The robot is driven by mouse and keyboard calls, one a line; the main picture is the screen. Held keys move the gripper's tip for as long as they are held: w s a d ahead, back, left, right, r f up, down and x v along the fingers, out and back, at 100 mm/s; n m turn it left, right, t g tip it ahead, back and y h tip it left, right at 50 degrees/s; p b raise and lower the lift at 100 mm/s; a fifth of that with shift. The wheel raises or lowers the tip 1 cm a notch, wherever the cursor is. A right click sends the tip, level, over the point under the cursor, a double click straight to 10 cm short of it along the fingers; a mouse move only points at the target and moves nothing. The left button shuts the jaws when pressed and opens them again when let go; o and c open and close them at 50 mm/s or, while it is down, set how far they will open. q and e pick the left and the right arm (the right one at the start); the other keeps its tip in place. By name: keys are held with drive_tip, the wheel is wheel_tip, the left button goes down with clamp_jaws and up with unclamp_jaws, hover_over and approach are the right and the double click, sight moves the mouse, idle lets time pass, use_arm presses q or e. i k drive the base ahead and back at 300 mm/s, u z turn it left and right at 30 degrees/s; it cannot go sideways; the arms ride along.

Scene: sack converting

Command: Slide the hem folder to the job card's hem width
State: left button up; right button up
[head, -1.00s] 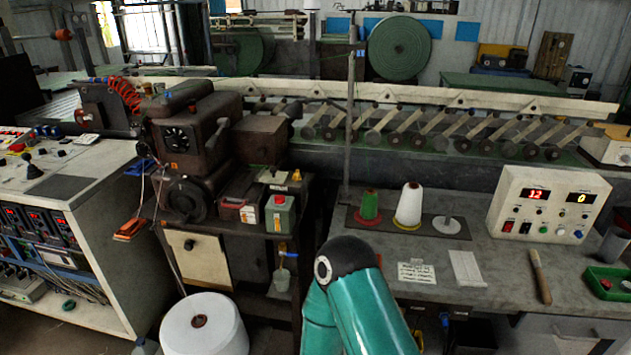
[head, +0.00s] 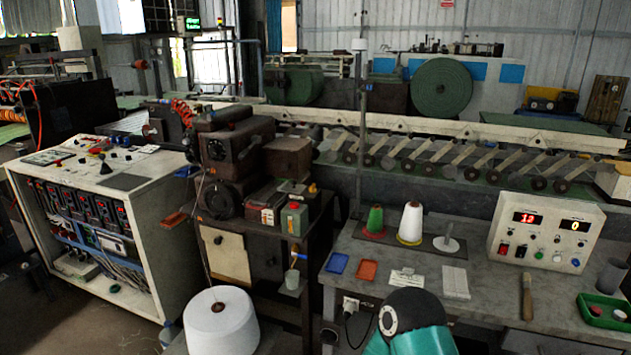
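A small white card with dark print (head: 407,278) lies on the grey bench (head: 385,260); its text is too small to read, and I cannot tell if it is the job card. A blank-looking pale sheet or pad (head: 455,282) lies to its right. The dark brown sewing machine head (head: 238,145) stands on a stand left of the bench. I cannot pick out the hem folder or its scale at this distance. Part of one teal arm of mine rises at the bottom, right of centre. Neither gripper shows.
On the bench are a blue tray (head: 337,263), an orange tray (head: 367,271), green (head: 375,220) and white (head: 411,223) thread cones, a display box (head: 546,232), a brush (head: 527,297) and a green tray (head: 603,312). A large white cone (head: 221,325) stands front left; a control cabinet (head: 150,240) is farther left.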

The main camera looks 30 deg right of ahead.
sight(293, 187)
drive_tip(key=z, duration=0.45)
drive_tip(key=i, duration=0.9)
drive_tip(key=z, duration=0.1)
